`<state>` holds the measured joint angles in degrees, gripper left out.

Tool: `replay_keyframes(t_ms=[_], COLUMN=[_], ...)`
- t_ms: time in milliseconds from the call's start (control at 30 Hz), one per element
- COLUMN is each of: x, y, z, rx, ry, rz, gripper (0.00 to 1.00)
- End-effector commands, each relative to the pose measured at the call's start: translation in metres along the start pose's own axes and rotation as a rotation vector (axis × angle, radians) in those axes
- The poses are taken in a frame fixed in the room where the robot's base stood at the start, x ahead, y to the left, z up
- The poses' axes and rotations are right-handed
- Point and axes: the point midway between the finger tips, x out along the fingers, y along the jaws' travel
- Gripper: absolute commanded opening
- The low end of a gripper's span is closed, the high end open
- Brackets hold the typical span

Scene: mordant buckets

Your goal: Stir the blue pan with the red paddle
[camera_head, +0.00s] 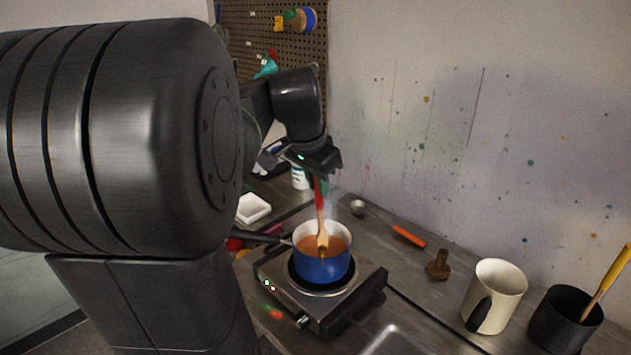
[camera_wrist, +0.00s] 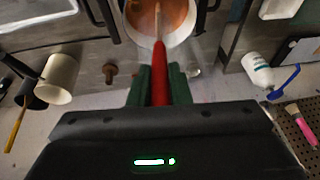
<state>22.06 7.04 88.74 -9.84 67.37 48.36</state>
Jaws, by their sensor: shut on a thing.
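The blue pan (camera_head: 322,267) sits on a hot plate in the head view, with orange-brown liquid (camera_head: 312,246) inside and faint steam above. Its dark handle points left. The red paddle (camera_head: 319,194) has a red handle and a wooden lower end that reaches down into the pan; its tip is at or in the liquid. My gripper (camera_head: 320,172) is above the pan, shut on the red handle, which stands nearly upright. In the wrist view the red handle (camera_wrist: 160,75) runs between the green fingers towards the pan (camera_wrist: 181,35), whose pale inner wall shows.
The hot plate (camera_head: 340,312) has small lit lights. To its right stand a wooden knob-like piece (camera_head: 438,265), a cream mug (camera_head: 499,290) and a black pot (camera_head: 562,322) with a yellow-handled tool (camera_head: 608,280). An orange-handled tool (camera_head: 409,236) lies behind. A white tray (camera_head: 252,209) is left.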

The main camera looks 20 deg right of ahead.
Motion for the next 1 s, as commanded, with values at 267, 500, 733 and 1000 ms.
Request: replay_keyframes(t_ms=[267, 500, 733, 1000], x=[-0.009, -0.032, -0.052, -0.076], y=[0.0, 0.0, 0.0, 0.0], z=[-0.002, -0.006, -0.009, -0.012], rx=[0.0, 0.0, 0.0, 0.0], ry=[0.001, 0.002, 0.001, 0.001], rz=[-0.001, -0.001, -0.001, -0.001], gripper=[0.0, 0.0, 0.0, 0.0])
